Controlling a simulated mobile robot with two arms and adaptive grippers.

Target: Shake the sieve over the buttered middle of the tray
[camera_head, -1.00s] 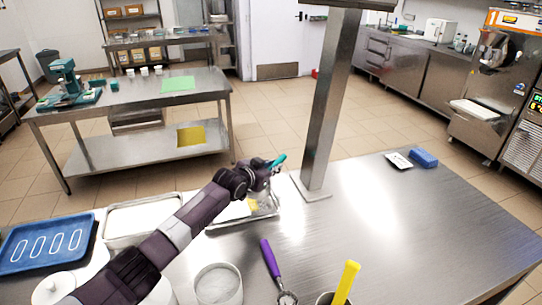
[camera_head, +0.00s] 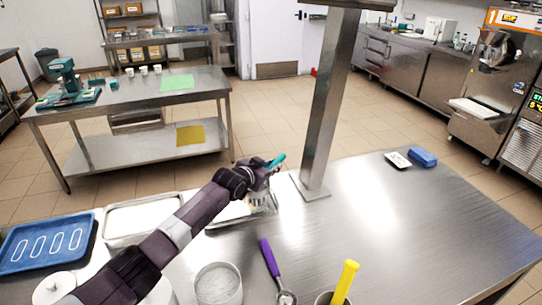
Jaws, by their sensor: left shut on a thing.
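My left arm comes in from the lower left and reaches over a shallow metal tray (camera_head: 232,224) on the steel table. My left gripper (camera_head: 266,178) is above the tray's far right part and is shut on a teal handle (camera_head: 277,161), which I take to be the sieve's. The sieve's bowl is hidden or too small to make out. The arm and gripper cover much of the tray, so its buttered middle is mostly hidden. My right gripper is not in view.
A metal post (camera_head: 328,110) rises from the table just right of the gripper. A white-filled tray (camera_head: 140,218), a blue tray (camera_head: 45,243), a round container (camera_head: 218,284), a purple-handled scoop (camera_head: 269,258) and a yellow-handled tool (camera_head: 347,279) stand nearby. The table's right side is mostly clear.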

